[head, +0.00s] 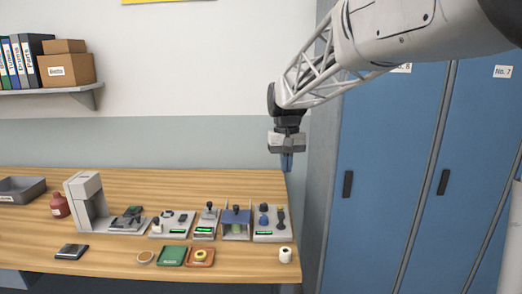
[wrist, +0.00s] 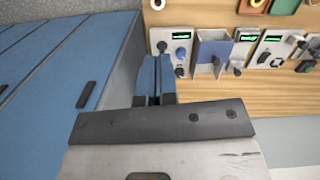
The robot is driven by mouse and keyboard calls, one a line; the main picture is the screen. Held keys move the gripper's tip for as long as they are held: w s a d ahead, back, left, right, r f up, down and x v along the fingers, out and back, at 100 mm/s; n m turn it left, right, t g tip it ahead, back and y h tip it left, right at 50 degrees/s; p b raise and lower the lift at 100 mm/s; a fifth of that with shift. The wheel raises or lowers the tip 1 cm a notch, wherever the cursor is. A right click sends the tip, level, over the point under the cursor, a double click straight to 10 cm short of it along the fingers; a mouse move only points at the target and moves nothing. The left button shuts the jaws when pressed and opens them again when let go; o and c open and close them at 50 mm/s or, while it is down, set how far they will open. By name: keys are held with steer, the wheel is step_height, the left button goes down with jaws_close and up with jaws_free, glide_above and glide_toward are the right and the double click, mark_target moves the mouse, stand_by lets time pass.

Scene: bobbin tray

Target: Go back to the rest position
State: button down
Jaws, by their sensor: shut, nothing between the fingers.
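My gripper (head: 287,168) hangs fingers-down at the right end of the wooden table (head: 150,262), above the table top and near the side of the blue lockers. In the wrist view my gripper (wrist: 154,82) has its two blue fingers together with nothing held between them. A white bobbin-like cylinder (head: 285,254) stands at the table's front right corner, apart from the gripper. It also shows at the top edge of the wrist view (wrist: 157,5).
Several small devices (head: 204,230) stand in a row below and left of my gripper. A green tray (head: 171,256) and an orange tray (head: 200,257) lie in front. Blue lockers (head: 385,170) stand close on the right. The air above the table is clear.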

steer(key=s+d+f+t, duration=0.1)
steer(key=s+d+f, duration=0.2)
steer(key=s, duration=0.9)
steer(key=s+d+f+m+t, duration=0.1)
steer(key=s+d+f, duration=0.2)
steer(key=s, duration=1)
steer(key=s+d+f+t, duration=0.1)
steer(key=s+d+f, duration=0.3)
steer(key=s, duration=0.8)
steer(key=shift+s+d+m+t, duration=0.2)
steer(key=shift+d+m+t, duration=0.15)
steer(key=shift+d, duration=0.4)
